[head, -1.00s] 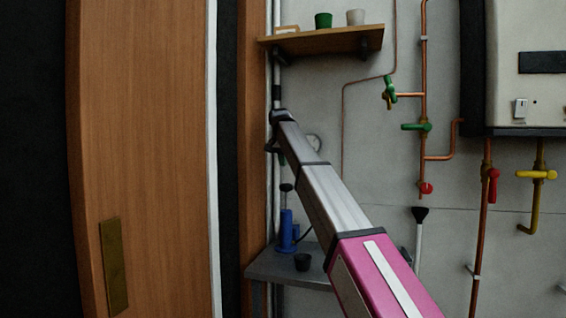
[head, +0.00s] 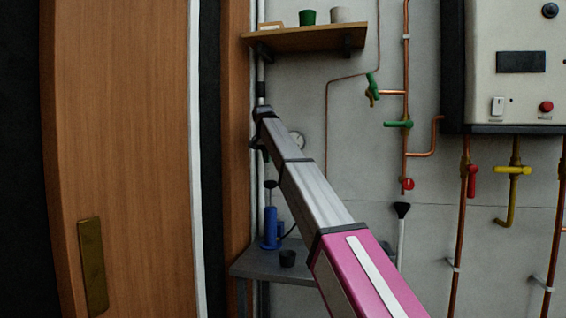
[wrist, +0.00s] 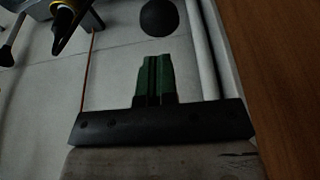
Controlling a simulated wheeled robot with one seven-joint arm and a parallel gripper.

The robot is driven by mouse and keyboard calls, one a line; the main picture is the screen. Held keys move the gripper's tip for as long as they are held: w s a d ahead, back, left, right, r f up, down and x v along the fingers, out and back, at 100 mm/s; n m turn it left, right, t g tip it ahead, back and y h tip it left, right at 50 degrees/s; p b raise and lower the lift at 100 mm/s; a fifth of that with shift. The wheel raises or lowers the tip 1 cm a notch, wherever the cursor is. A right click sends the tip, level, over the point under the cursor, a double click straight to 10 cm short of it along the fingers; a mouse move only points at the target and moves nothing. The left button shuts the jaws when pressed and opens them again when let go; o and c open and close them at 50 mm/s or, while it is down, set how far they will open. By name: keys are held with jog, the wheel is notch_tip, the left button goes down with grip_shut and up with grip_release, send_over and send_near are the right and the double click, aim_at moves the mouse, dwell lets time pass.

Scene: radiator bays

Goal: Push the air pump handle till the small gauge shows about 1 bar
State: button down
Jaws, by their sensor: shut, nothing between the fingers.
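The blue air pump (head: 270,228) stands upright on a small grey shelf beside the door frame. Its dark handle knob (head: 270,184) is raised above the body on a thin rod. My gripper (head: 266,156) is shut and empty, pointing down a little above the knob, apart from it. In the wrist view the shut green fingers (wrist: 154,76) show, with a round black ball (wrist: 158,18), probably the handle knob, beyond their tips.
A wooden shelf (head: 300,38) with cups is above my gripper. The door frame (head: 236,170) is close on the left. Copper pipes, valves and a boiler (head: 520,95) are on the right.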

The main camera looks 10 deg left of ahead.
jog(key=shift+r, duration=0.1)
notch_tip(320, 180, up, 6)
send_over(271, 185)
jog(key=shift+s+a+r, duration=0.15)
jog(key=shift+s+a, duration=0.15)
jog(key=shift+a, duration=0.05)
jog(key=x, duration=0.8)
jog(key=s+x, duration=0.1)
jog(key=x, duration=0.3)
jog(key=shift+w+f, duration=0.1)
jog(key=shift+f, duration=1)
notch_tip(271, 185, down, 7)
jog(key=shift+r, duration=0.2)
